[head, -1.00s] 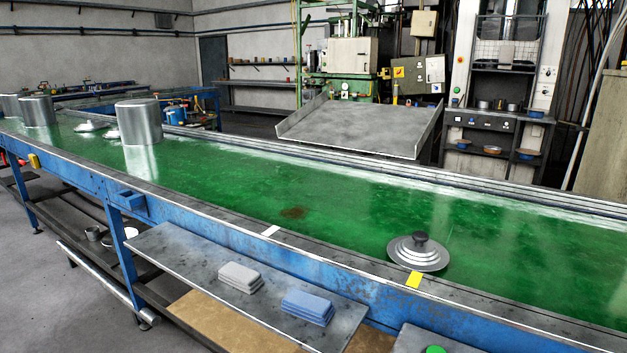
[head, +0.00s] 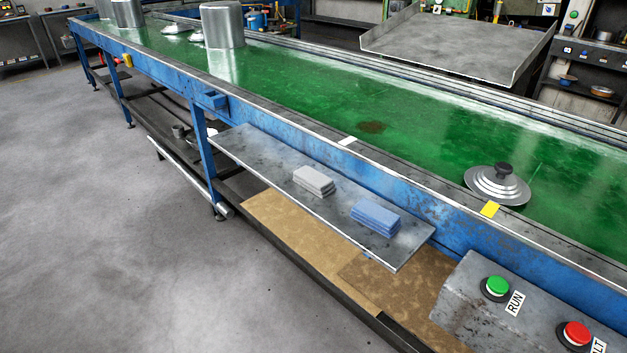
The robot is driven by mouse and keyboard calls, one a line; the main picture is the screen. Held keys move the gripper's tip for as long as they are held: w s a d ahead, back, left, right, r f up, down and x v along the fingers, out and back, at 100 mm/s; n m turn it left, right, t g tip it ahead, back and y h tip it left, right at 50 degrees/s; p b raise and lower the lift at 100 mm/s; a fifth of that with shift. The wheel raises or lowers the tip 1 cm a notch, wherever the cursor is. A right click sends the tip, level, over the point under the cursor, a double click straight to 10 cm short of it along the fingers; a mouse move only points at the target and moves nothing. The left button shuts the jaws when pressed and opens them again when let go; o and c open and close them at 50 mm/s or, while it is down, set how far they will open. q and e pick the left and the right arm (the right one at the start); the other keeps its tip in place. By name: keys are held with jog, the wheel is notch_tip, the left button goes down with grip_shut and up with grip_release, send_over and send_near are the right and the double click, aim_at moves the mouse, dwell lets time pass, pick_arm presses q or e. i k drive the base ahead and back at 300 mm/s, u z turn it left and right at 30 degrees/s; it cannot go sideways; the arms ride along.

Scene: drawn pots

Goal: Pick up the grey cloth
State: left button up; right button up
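The grey cloth (head: 313,181) is folded into a small stack. It lies on the grey metal side shelf (head: 262,150) along the near side of the conveyor. A folded blue cloth (head: 376,217) lies to its right on the same shelf, with a gap between them. Neither of my grippers shows in the head view, and nothing touches the grey cloth.
The green conveyor (head: 300,95) runs behind the shelf, with a stepped metal lid (head: 497,184) on it and metal pots (head: 222,25) at the far left. A control box (head: 470,290) with a green button (head: 496,287) and a red button (head: 576,334) stands at the lower right. The floor at left is clear.

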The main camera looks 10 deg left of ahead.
aim_at(323, 185)
jog(key=k, duration=0.5)
jog(key=u, duration=1.25)
jog(key=i, duration=1.1)
jog(key=z, duration=0.55)
